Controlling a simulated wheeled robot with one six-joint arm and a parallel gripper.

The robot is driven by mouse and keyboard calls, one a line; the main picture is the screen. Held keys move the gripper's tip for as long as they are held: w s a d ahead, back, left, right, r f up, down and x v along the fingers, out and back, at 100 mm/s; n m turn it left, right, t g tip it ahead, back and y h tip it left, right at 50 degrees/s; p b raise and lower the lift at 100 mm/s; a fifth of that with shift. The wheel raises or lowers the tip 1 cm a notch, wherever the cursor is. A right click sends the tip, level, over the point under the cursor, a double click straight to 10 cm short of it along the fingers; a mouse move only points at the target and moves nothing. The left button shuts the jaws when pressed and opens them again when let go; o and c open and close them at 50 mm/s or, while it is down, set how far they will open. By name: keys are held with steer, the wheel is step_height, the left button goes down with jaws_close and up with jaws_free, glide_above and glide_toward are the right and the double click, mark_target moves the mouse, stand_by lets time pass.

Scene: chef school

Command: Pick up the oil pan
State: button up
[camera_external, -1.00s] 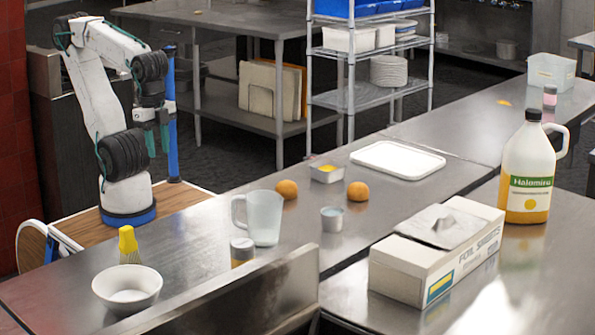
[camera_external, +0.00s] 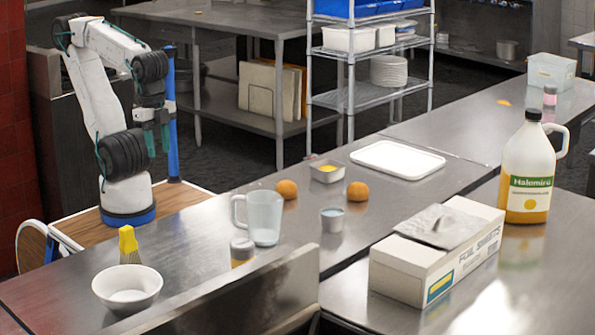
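My gripper (camera_external: 157,148) hangs fingers-down at the left, beyond the counter's far edge and well away from the pan. Its two teal fingers appear apart with nothing between them. A small round metal cup with pale contents (camera_external: 332,220) stands nearer on the counter.
Orange fruits (camera_external: 287,189) (camera_external: 357,191) flank the pan; a white tray (camera_external: 398,160) lies right of it. A clear measuring jug (camera_external: 263,218), lidded jar (camera_external: 242,252), white bowl (camera_external: 127,288), brush (camera_external: 129,244), foil box (camera_external: 436,260) and large jug (camera_external: 529,172) stand around.

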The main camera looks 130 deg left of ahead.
steer(key=o, duration=1.3)
steer(key=shift+c, duration=0.2)
